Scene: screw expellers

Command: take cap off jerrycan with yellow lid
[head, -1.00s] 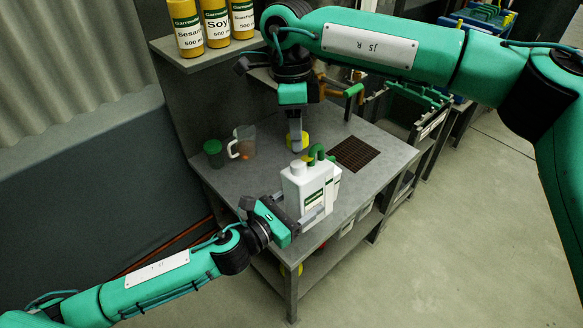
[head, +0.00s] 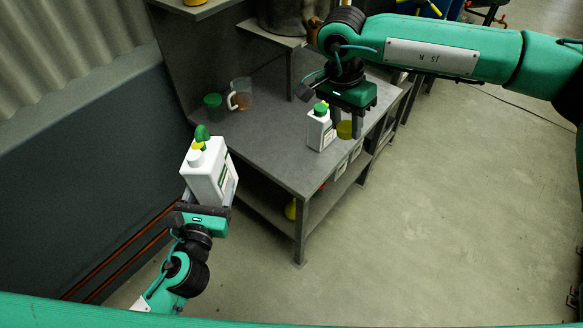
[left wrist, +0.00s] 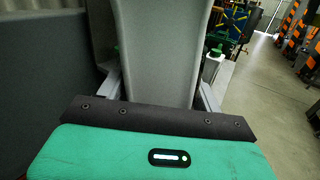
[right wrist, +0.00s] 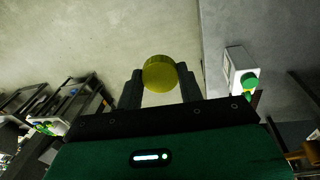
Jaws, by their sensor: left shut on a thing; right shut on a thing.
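The white jerrycan (head: 207,178) is at the left in the head view, held off the left end of the table, slightly tilted. A curved green part and a small yellow patch show at its top; its neck is too small to read clearly. My left gripper (head: 207,203) is shut on its lower body, which fills the middle of the left wrist view (left wrist: 155,60). The yellow cap (right wrist: 160,73) is between the fingers of my right gripper (right wrist: 160,88), apart from the jerrycan. In the head view the yellow cap (head: 344,130) hangs near the table's front edge.
A smaller white container with a green cap (head: 320,130) stands on the grey table (head: 270,150), close to my right gripper. A clear jug (head: 240,95) and a green cup (head: 213,104) stand at the back left. Open floor lies right of the table.

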